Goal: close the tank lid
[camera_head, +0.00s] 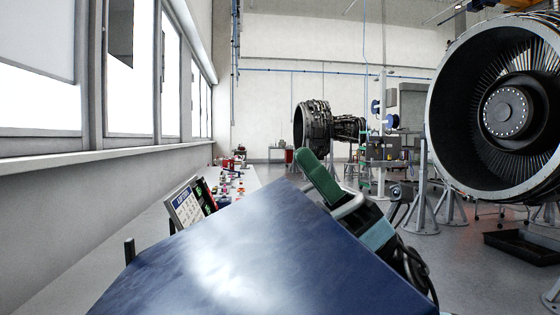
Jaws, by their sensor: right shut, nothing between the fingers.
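A large glossy dark-blue panel (255,262) fills the bottom middle of the head view, close to me and tilted. It may be the tank lid, but I cannot tell where its hinge is or whether it stands open. A green bar-shaped part (320,178) stands behind its upper right edge, next to a pale curved bar (349,206). A teal block (378,236) lies along its right side. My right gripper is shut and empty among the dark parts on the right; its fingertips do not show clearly. My left gripper is not in view. The tank's opening is hidden.
A panel with a screen and keys (186,207) stands at the left edge of the blue panel. A large turbofan (437,110) on grey stands (423,205) is at the right, with a black tray (520,248) on the floor. Another engine (312,125) is farther back.

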